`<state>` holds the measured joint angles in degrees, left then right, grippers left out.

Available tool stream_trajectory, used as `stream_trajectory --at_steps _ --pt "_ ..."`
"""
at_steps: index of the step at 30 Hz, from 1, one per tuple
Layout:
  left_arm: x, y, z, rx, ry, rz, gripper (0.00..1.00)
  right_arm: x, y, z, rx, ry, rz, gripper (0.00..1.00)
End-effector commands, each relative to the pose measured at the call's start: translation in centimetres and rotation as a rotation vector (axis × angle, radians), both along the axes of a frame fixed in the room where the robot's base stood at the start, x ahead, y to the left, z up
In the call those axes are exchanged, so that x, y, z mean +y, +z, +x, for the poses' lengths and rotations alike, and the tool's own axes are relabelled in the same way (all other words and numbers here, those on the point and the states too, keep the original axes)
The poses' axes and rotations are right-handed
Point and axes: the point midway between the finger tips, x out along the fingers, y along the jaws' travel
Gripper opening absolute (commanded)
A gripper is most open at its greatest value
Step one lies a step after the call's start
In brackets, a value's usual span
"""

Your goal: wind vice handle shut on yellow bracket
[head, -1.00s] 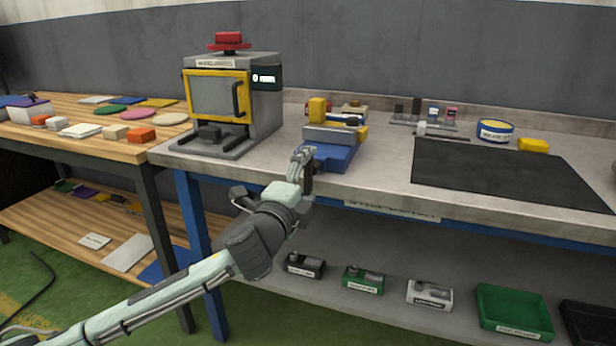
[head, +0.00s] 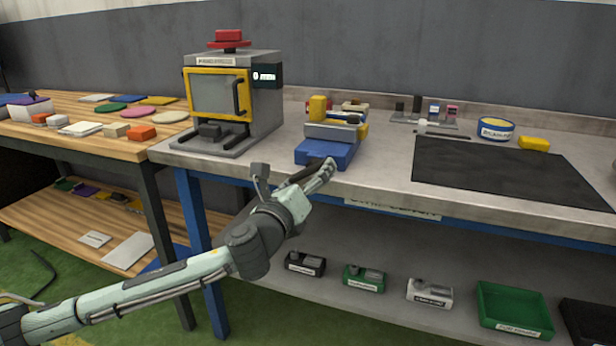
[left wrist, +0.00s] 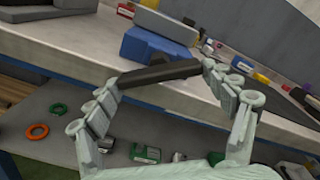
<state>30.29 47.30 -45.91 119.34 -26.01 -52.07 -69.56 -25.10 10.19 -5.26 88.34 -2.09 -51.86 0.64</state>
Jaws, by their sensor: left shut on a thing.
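The blue vice (head: 325,152) with its grey jaw stands at the front edge of the grey bench. An upright yellow piece (head: 317,108), likely the bracket, shows behind the jaw; its contact with the jaws is hidden. The vice also shows in the left wrist view (left wrist: 155,48). My left gripper (head: 297,178) is in front of the vice, beyond the bench edge. In the left wrist view my gripper (left wrist: 159,76) is shut on the dark bar handle (left wrist: 160,73), one finger at each end. The bar lies nearly level, slightly tilted. My right gripper is not in view.
A press with a yellow-framed door (head: 218,92) stands left of the vice. A black mat (head: 510,170) lies to the right, with a round tin (head: 496,130) behind it. Labelled bins, including a green one (head: 514,308), sit on the lower shelf.

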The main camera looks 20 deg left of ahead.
Motion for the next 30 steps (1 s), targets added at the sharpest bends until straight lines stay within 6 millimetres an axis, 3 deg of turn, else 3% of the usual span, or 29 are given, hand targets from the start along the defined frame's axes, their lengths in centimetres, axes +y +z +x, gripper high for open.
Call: stream_trajectory --at_steps 30 --pt "0.55 -0.07 0.03 -0.032 0.001 0.967 0.54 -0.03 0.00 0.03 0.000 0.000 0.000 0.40"
